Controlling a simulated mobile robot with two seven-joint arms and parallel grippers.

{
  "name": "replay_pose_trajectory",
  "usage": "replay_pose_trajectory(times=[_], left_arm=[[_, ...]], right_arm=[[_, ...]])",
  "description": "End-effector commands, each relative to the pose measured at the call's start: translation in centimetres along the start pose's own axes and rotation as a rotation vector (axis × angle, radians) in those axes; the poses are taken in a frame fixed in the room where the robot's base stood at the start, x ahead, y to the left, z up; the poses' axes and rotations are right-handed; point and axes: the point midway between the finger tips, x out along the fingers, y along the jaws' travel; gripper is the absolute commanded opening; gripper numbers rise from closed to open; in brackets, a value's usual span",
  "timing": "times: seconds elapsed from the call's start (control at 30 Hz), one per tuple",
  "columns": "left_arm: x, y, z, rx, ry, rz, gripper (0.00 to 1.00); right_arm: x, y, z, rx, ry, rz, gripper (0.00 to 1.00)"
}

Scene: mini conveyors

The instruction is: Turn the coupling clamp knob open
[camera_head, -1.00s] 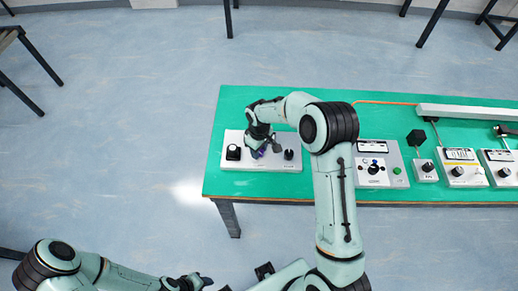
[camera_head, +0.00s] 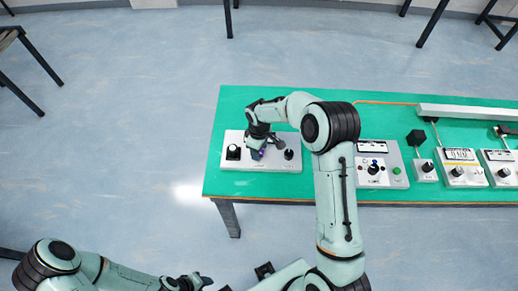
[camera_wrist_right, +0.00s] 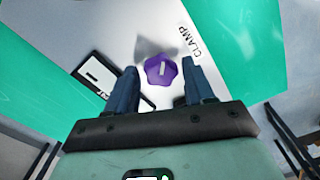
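The purple clamp knob (camera_wrist_right: 160,70), lobed with a white mark on top, sits on a white panel (camera_wrist_right: 120,40) beside the printed word CLAMP. My right gripper (camera_wrist_right: 159,72) is open, with one finger on each side of the knob in the right wrist view. Gaps show between the fingers and the knob, so I see no grip. In the head view, the right gripper (camera_head: 266,145) is over the white panel (camera_head: 228,162) at the table's left end and partly hides the purple knob (camera_head: 256,155). My left gripper (camera_head: 190,283) is at the bottom, away from the table; its fingers are unclear.
Black knobs stand on the panel left (camera_head: 233,152) and right (camera_head: 289,154) of my right gripper. Further right on the green table (camera_head: 320,196) are a box with a green button (camera_head: 397,170) and several meter boxes (camera_head: 461,172). Open floor lies left of the table.

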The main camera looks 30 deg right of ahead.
Motion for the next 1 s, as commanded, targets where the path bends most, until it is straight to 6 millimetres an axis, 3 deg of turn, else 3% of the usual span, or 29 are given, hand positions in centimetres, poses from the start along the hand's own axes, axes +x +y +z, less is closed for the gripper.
replay_pose_trajectory(times=[0.3,0.47,0.8,1.0], left_arm=[[0.0,0.0,0.0,0.0,0.0,0.0,0.43],[0.0,0.0,0.0,0.0,0.0,0.0,0.43],[-0.4,0.2,-0.2,0.001,0.003,0.001,0.43],[-0.7,0.3,-0.3,0.002,0.005,0.002,0.43]], right_arm=[[0.0,-0.1,0.0,0.002,-0.001,-0.002,0.64],[-1.2,0.0,0.0,0.002,0.001,-0.001,0.64],[-8.7,0.0,-0.1,0.002,0.004,0.002,0.64],[-12.0,0.0,-0.1,0.002,0.003,0.0,0.64]])
